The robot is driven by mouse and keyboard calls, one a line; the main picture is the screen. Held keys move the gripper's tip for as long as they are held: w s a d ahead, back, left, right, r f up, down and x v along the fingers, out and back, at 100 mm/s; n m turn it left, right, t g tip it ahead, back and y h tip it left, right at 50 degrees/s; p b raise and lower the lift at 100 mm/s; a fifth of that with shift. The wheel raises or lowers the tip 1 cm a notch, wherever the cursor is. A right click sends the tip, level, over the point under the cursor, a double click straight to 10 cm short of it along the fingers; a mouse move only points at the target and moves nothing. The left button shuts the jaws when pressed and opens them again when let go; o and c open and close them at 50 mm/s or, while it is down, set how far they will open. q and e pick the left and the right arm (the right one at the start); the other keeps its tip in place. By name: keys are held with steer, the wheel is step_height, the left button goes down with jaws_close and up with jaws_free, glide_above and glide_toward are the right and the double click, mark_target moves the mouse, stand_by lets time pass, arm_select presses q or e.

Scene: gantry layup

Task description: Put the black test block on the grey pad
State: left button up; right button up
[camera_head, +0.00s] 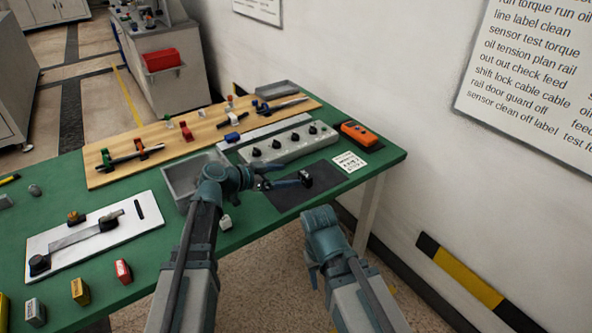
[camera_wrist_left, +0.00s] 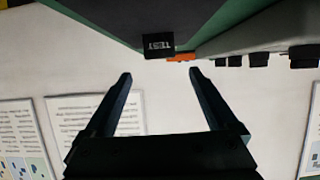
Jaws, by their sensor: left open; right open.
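The black test block (camera_head: 306,179) shows on the dark grey pad (camera_head: 290,200) near the front right of the green table. In the left wrist view the block (camera_wrist_left: 158,45) shows a white TEST label, with the dark pad (camera_wrist_left: 120,14) around its upper side. My left gripper (camera_head: 287,178) is open and low over the pad, just left of the block. In the left wrist view its two fingers (camera_wrist_left: 161,74) are apart with nothing between them, and the block is beyond the tips. My right gripper (camera_head: 318,268) is open, low in front of the table; its fingers are mostly hidden.
A grey bin (camera_head: 176,186) stands left of my left gripper. A grey box with black knobs (camera_head: 290,144), an orange device (camera_head: 359,133) and a white card (camera_head: 349,162) are behind the pad. A white board (camera_head: 62,240) lies at the left. A small white block (camera_head: 225,222) is near the front edge.

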arm_select(q)
steer(key=p+v, duration=0.1)
steer(key=v, duration=0.5)
steer(key=shift+r+p, duration=0.1)
steer(key=shift+p, duration=0.25)
steer(key=s+d+g+p, duration=0.1)
steer(key=s+d, duration=0.1)
steer(key=s+d+f+g+y+p, duration=0.1)
steer(key=s+d, duration=0.1)
steer(key=shift+p, duration=0.4)
steer(key=s+n+g+y+p, duration=0.6)
steer(key=s+y+p, duration=0.3)
steer(key=s, duration=0.8)
steer(key=shift+s+a+f+n+y, duration=0.15)
steer(key=shift+s+f+n+y, duration=0.25)
steer(key=shift+y, duration=0.8)
steer(key=shift+w+r, duration=0.1)
steer(key=shift+w, duration=0.05)
